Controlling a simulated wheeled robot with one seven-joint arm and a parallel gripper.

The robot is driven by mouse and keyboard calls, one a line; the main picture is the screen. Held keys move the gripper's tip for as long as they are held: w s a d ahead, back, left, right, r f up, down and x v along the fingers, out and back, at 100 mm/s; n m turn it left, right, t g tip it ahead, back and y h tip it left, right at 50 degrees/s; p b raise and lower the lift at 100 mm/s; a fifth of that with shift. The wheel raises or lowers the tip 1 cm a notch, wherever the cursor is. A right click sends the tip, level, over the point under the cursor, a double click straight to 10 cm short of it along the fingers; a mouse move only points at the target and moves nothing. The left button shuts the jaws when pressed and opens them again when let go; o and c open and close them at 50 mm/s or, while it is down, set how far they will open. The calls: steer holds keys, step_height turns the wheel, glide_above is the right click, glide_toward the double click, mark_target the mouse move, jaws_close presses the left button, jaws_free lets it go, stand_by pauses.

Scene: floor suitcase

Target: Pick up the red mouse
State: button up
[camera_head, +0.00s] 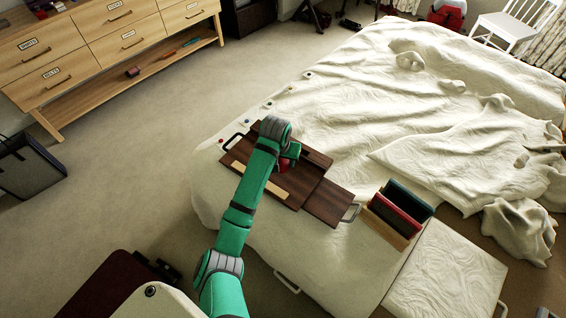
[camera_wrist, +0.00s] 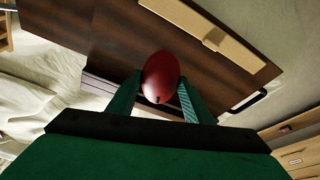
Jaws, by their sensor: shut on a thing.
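The red mouse (camera_wrist: 161,77) is a smooth, dark red oval between the two green fingers of my gripper (camera_wrist: 160,98) in the wrist view. The fingers are shut on its sides. In the head view my gripper (camera_head: 291,154) is over the dark wooden tray (camera_head: 313,190) on the bed, and a bit of the red mouse (camera_head: 284,164) shows beneath it. The arm hides part of the tray. I cannot tell whether the mouse touches the tray's surface.
The tray has metal handles and a light wood strip (camera_head: 262,182). A holder with red and green upright items (camera_head: 396,215) stands on the bed to its right. Rumpled white covers (camera_head: 400,100) fill the bed behind. A wooden drawer unit (camera_head: 110,40) stands at upper left, with open carpet before it.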

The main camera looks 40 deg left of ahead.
mark_target(282, 165)
steer(key=s+r, duration=0.1)
steer(key=r, duration=0.1)
steer(key=s+d+r, duration=0.1)
steer(key=s+r, duration=0.1)
steer(key=shift+s+d+r, duration=0.1)
steer(key=shift+d, duration=0.1)
steer(key=s+d+r, duration=0.2)
steer(key=s+r, duration=0.2)
steer(key=s, duration=0.4)
steer(key=shift+s+d, duration=0.3)
steer(key=shift+s, duration=0.05)
